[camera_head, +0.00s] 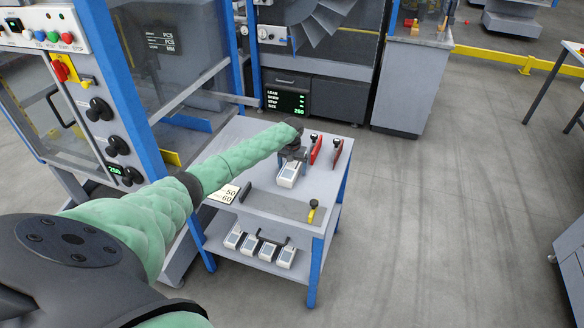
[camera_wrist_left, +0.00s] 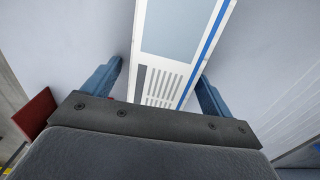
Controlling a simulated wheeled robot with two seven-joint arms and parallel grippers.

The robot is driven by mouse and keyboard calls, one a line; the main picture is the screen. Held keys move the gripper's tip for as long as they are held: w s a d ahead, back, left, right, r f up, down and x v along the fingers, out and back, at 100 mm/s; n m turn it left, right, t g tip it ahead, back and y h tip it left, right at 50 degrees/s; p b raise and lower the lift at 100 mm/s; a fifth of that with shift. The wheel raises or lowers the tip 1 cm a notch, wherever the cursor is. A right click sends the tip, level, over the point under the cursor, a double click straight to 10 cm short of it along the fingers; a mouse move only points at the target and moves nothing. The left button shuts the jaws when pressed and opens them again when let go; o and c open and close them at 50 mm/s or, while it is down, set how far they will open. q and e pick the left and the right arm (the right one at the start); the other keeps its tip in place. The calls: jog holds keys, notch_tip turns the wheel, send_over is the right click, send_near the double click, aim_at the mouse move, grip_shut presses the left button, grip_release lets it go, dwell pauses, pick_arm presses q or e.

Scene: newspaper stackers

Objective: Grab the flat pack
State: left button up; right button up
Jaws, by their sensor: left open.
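A white pack (camera_head: 288,175) with a grey-blue panel lies on the grey top of a small cart (camera_head: 240,150). I take it to be the flat pack. In the left wrist view the pack (camera_wrist_left: 165,85) shows its pale panel, vent slots and a blue stripe. My left gripper (camera_head: 292,158) is above the pack's far end. Its two blue fingers (camera_wrist_left: 160,78) are open, one on each side of the pack. I cannot tell whether either finger touches it. My right gripper is not in view.
Two red-and-black items (camera_head: 315,149) stand at the cart's back right. A yellow-and-black item (camera_head: 312,212) is near the front right corner. Several similar white packs (camera_head: 286,257) sit on the lower shelf. A machine (camera_head: 180,60) stands left; open floor (camera_head: 430,220) lies right.

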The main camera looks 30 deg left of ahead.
pick_arm(q)
jog(key=c, duration=1.3)
jog(key=shift+r, duration=0.1)
